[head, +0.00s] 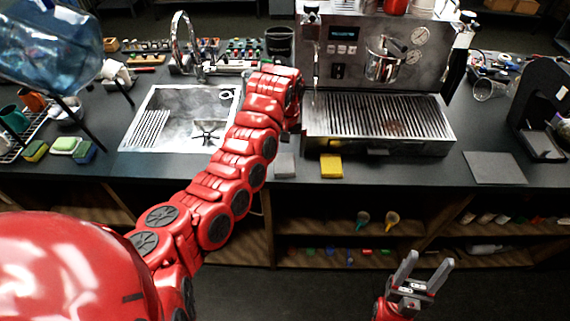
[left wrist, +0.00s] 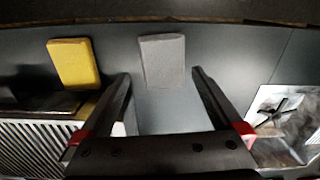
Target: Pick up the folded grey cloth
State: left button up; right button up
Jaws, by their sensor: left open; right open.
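The folded grey cloth (head: 285,165) lies flat on the dark counter near its front edge, left of a folded yellow cloth (head: 331,166). In the left wrist view the grey cloth (left wrist: 162,58) is between and a little beyond the two fingertips of my left gripper (left wrist: 161,76), which is open and empty. The yellow cloth (left wrist: 73,62) lies to the left there. In the head view my left arm hides its own gripper. My right gripper (head: 426,264) is open and empty, low in front of the counter's shelves.
A sink (head: 180,118) lies left of the cloth. The espresso machine's drip tray (head: 380,118) stands behind and to the right. A flat grey mat (head: 495,168) is further right. Sponges (head: 66,144) sit at the left. Counter around the grey cloth is mostly bare.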

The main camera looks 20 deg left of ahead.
aim_at(285, 162)
pick_arm(q)
jog(key=f+p, duration=0.1)
jog(key=f, duration=0.1)
jog(key=f+p, duration=0.1)
jog(key=f, duration=0.1)
jog(key=shift+w+a+f+p, duration=0.1)
jog(key=shift+a+f+p, duration=0.1)
jog(key=shift+p, duration=0.2)
jog(key=shift+f, duration=0.3)
jog(key=c, duration=1.1)
jog(key=shift+w+r+b, duration=0.1)
jog(key=shift+r+b, duration=0.35)
jog(key=shift+r, duration=0.1)
notch_tip(285, 162, up, 4)
jog(key=shift+f+b, duration=0.15)
jog(key=shift+b, duration=0.9)
notch_tip(285, 162, up, 4)
jog(key=shift+f, duration=0.2)
jog(key=shift+r, duration=0.8)
